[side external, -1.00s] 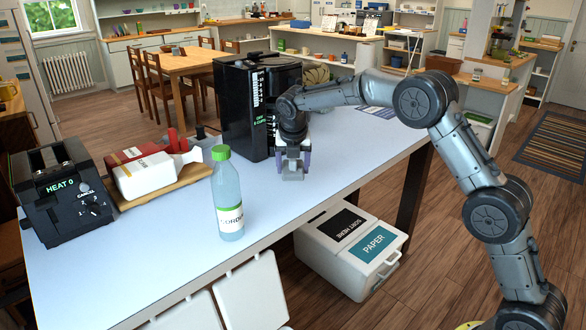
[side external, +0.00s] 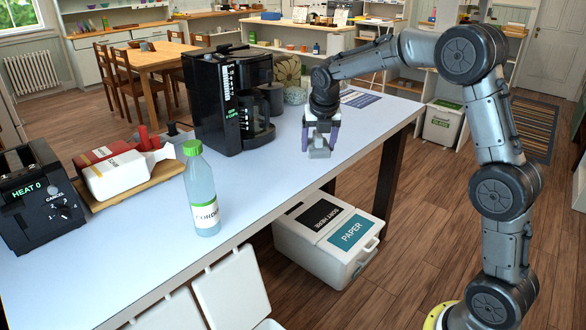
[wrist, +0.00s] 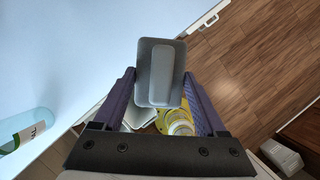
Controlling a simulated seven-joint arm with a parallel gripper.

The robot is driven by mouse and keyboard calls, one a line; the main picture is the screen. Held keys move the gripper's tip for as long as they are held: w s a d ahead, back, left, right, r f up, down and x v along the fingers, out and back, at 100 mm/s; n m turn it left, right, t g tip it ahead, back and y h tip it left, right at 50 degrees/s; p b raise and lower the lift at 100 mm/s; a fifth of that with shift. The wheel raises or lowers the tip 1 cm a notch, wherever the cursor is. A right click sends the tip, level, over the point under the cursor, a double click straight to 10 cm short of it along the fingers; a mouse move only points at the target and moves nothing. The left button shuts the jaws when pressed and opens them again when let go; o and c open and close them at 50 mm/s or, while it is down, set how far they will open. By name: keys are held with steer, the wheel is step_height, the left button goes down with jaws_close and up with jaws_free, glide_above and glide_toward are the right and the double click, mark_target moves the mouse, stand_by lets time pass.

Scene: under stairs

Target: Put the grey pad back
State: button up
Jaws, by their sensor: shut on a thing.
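The grey pad (wrist: 161,72) is a rounded block with a raised bar along its middle. My gripper (wrist: 158,100) is shut on it, with a purple finger at each side in the wrist view. In the side external view, the pad (side external: 318,153) hangs below my gripper (side external: 319,138), near the table's front edge, right of the coffee machine. Whether it touches the tabletop I cannot tell.
The black coffee machine (side external: 226,105) stands left of my gripper, with a patterned round pot (side external: 287,70) behind. A green-capped bottle (side external: 202,195), a toaster (side external: 42,200) and a board with boxes (side external: 140,183) are further left. Paper bins (side external: 335,255) stand below the table.

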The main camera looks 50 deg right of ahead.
steer(key=shift+d+r, duration=0.25)
steer(key=shift+d, duration=0.15)
steer(key=w+d+f, duration=0.3)
steer(key=w+f, duration=0.1)
steer(key=w, duration=0.5)
glide_toward(294, 167)
steer(key=shift+w+d+f, duration=0.6)
steer(key=shift+d+f, duration=0.1)
steer(key=shift+f, duration=0.05)
steer(key=shift+w+d+f, duration=0.15)
steer(key=shift+w+f, duration=0.3)
steer(key=shift+f, duration=1.55)
steer(key=shift+f, duration=0.15)
steer(key=o, duration=1.1)
steer(key=shift+o, duration=0.2)
